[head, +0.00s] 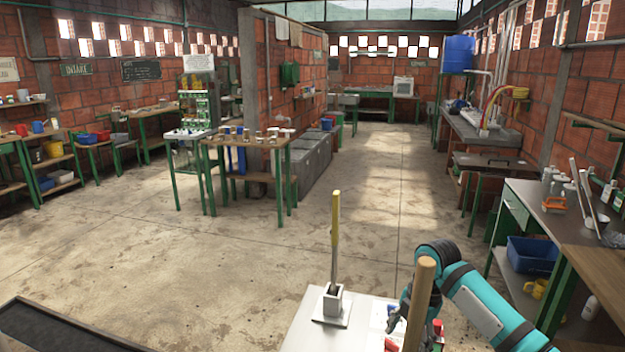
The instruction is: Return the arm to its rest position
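My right arm (487,308), teal and black, comes in from the lower right and bends down over a white tabletop (305,335). Its dark gripper (393,322) hangs low above or at this tabletop, just left of a wooden pole. The pole and the arm partly hide the gripper, so I cannot tell whether its fingers are open or shut, or whether it touches anything. My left arm and gripper are not in view.
The upright wooden pole (418,305) stands close in front. A yellow-handled tool (335,230) stands upright in a grey metal holder (333,303). Small red items (392,343) lie near the gripper. A workbench (545,225) is at right. The middle floor is clear.

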